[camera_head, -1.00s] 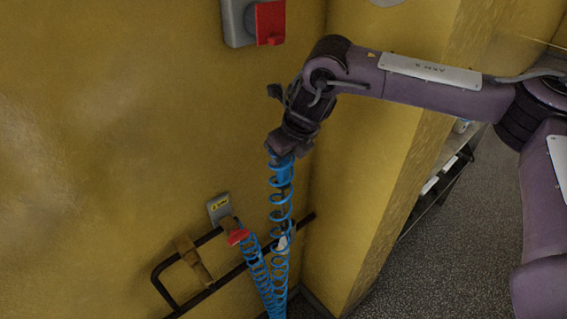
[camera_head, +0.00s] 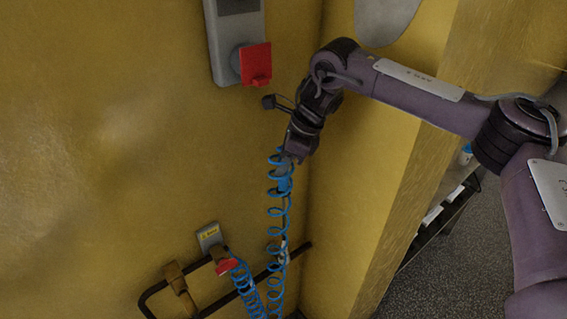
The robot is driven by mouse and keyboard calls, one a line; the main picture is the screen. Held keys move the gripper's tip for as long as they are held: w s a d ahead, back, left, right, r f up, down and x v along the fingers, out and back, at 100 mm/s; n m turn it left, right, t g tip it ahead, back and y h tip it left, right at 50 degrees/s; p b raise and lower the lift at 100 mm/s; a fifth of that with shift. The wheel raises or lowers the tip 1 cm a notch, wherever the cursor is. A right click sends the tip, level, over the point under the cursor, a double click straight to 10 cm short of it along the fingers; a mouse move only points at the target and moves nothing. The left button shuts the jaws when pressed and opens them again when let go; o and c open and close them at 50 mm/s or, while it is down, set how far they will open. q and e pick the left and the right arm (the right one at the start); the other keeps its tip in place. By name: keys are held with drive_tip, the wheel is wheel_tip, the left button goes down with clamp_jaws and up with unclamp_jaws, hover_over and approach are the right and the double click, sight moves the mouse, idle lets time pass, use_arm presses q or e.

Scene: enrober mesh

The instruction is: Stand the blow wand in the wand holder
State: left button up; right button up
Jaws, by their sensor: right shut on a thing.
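My right gripper (camera_head: 296,154) comes in from the right and is shut on the blow wand (camera_head: 285,184). The wand has a blue body just below the jaws and hangs roughly upright, partly hidden by the blue coiled hose (camera_head: 277,232) around it. A brown bracket (camera_head: 177,277) on the black rail, lower left of the gripper, looks like the wand holder, but I cannot be certain. The wand is apart from it. My left gripper is not in view.
A grey wall plate (camera_head: 209,237) with a red handle (camera_head: 227,266) has a second hose run at it. A black rail (camera_head: 235,294) crosses the yellow wall. A grey box with a red switch (camera_head: 256,63) is above. A yellow wall corner stands close right of the gripper.

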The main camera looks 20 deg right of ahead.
sight(284, 182)
drive_tip(key=shift+f, duration=0.1)
drive_tip(key=shift+f+b, duration=1.4)
drive_tip(key=shift+f, duration=0.85)
drive_tip(key=shift+d+f, duration=0.1)
drive_tip(key=shift+f, duration=0.5)
drive_tip(key=shift+f, duration=0.1)
wheel_tip(284, 182, down, 9)
drive_tip(key=b, duration=0.6)
idle(0.4)
idle(0.5)
